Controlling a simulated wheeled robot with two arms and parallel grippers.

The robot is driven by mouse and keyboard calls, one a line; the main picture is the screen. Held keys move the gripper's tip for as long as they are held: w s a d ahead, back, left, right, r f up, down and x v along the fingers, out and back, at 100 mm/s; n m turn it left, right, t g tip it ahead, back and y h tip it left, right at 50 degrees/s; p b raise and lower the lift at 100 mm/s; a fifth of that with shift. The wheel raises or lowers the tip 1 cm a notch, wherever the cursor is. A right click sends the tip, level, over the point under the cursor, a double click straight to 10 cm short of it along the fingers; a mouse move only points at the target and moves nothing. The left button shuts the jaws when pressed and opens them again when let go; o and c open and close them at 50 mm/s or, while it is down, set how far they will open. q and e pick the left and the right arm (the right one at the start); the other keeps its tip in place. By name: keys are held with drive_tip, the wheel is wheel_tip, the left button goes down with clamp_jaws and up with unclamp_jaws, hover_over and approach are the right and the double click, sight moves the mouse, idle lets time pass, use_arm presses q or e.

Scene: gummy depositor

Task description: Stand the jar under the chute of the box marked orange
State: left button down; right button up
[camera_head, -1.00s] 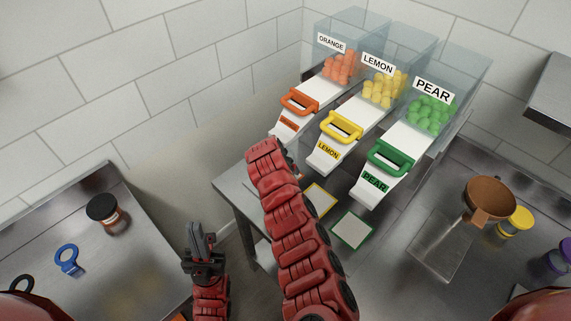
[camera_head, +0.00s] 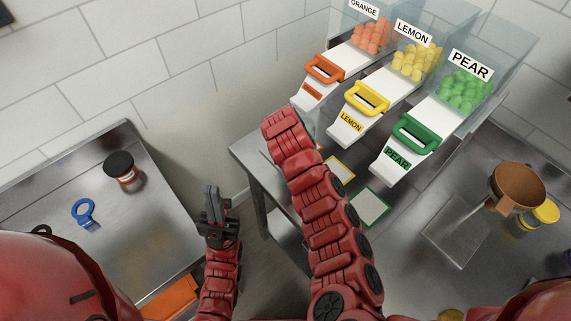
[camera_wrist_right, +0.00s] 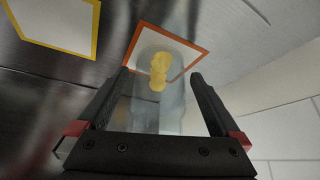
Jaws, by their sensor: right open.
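The clear jar (camera_wrist_right: 172,112) shows in the right wrist view, with a few yellow gummies (camera_wrist_right: 159,72) inside. It stands over the orange-bordered pad (camera_wrist_right: 190,51), between the two fingers of my right gripper (camera_wrist_right: 155,98). Those fingers are open and lie on either side of the jar. In the head view my right forearm reaches toward the chute of the box marked orange (camera_head: 312,92) and hides that gripper and most of the pad. My left gripper (camera_head: 213,200) is raised in front of the gap between the tables, holding nothing visible; its finger gap is unclear.
The lemon chute (camera_head: 350,124) and pear chute (camera_head: 398,162) stand to the right, above yellow-bordered (camera_head: 341,169) and green-bordered (camera_head: 370,207) pads. A dark-lidded jar (camera_head: 124,172) and blue ring tool (camera_head: 84,213) lie on the left table.

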drive_tip(key=s+a, duration=0.1)
drive_tip(key=s, duration=0.1)
drive_tip(key=s+a+b, duration=0.1)
drive_tip(key=s, duration=0.2)
drive_tip(key=s+a+b, duration=0.1)
drive_tip(key=s, duration=0.2)
drive_tip(key=shift+s+a+f, duration=0.1)
drive_tip(key=shift+a, duration=0.05)
drive_tip(key=shift+s+a, duration=0.2)
drive_tip(key=shift+s, duration=0.25)
